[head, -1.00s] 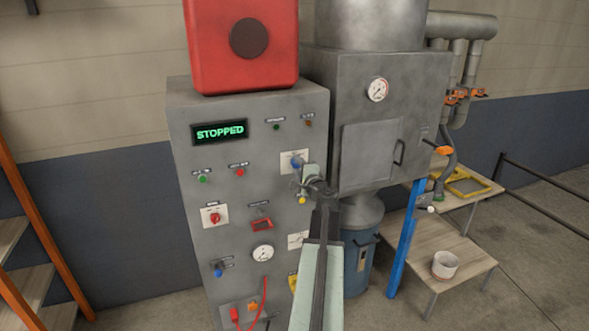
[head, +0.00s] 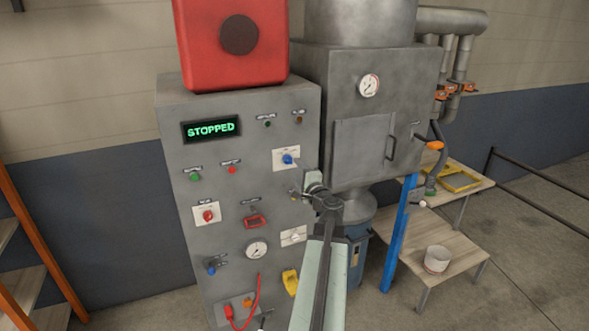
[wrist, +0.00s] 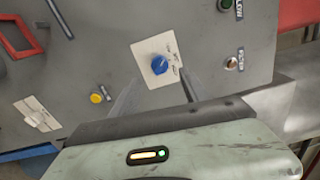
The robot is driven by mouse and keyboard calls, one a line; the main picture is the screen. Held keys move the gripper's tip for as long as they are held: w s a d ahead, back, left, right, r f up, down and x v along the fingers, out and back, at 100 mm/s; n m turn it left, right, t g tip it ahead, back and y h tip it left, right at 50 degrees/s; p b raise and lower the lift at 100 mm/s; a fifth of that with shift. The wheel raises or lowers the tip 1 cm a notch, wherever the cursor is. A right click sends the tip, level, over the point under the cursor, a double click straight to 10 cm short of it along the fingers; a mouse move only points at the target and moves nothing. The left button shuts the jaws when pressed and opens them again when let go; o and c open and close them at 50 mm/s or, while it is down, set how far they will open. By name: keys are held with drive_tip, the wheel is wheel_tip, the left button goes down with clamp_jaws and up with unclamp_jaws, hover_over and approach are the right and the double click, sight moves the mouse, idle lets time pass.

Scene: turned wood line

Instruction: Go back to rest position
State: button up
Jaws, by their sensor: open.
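The grey control cabinet (head: 235,160) stands in front of me with its display (head: 211,129) reading STOPPED. A blue knob on a white plate (head: 288,158) is on its upper right face. My gripper (head: 299,191) is just below and right of that plate in the head view, apart from the knob. In the wrist view the blue knob (wrist: 159,64) shows beyond my gripper (wrist: 157,92), whose two fingers stand apart with nothing between them. A yellow button (wrist: 97,98) lies left of the fingers. My arm hides part of the cabinet's right edge.
A grey metal machine with a gauge (head: 369,85) and a closed door (head: 362,152) stands right of the cabinet. A red cable (head: 259,300) hangs on the cabinet's lower front. Wooden steps are at far left.

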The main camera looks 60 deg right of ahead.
idle(0.3)
